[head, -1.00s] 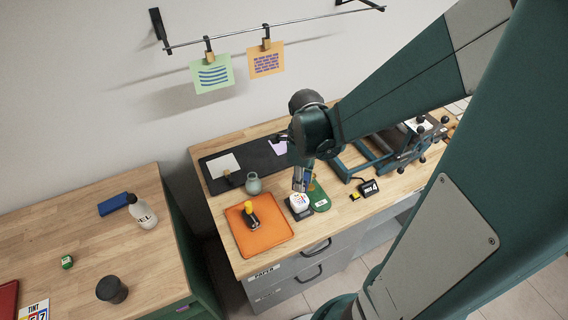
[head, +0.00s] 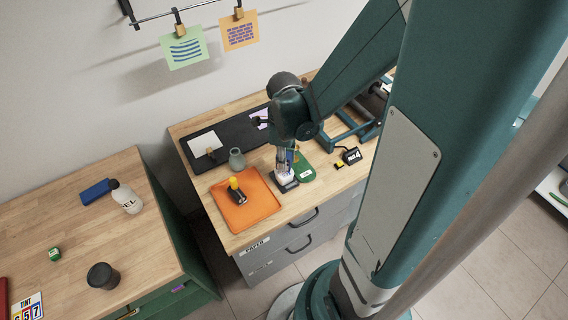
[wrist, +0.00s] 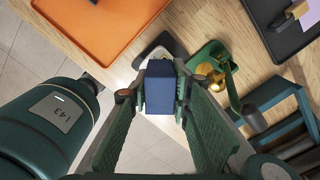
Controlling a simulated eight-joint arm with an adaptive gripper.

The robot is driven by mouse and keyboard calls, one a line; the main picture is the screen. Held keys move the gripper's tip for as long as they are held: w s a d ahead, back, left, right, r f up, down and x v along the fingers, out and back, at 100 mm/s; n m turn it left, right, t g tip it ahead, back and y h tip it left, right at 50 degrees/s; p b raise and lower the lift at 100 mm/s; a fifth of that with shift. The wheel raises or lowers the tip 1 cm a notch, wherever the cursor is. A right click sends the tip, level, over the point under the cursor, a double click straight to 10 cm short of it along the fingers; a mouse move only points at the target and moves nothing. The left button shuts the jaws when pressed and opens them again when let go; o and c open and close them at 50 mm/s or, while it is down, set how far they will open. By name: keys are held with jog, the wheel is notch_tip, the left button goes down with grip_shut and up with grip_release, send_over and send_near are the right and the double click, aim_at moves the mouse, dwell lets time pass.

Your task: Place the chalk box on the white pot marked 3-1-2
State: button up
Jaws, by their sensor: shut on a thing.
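My gripper (head: 284,163) is shut on a small dark blue box, which I take to be the chalk box (wrist: 159,88). The box sits between the two fingers in the wrist view, and only a sliver of blue shows in the head view (head: 290,157). A white pot (head: 286,178) stands on a small dark base just below the gripper, partly hidden by it. In the wrist view a white patch of it (wrist: 158,53) shows behind the box. I cannot read its marking or tell whether the box touches it.
An orange tray (head: 258,209) with a yellow-topped stamp lies left of the pot. A grey-green vase (head: 237,160) stands behind. A black device (head: 351,156) lies further right.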

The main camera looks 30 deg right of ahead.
jog(key=shift+f, duration=1.1)
jog(key=shift+f+b, duration=0.25)
jog(key=shift+b, duration=0.1)
jog(key=o, duration=0.9)
jog(key=shift+r, duration=0.1)
jog(key=shift+r, duration=0.1)
jog(key=shift+r+p, duration=0.95)
jog(key=shift+r, duration=5.1)
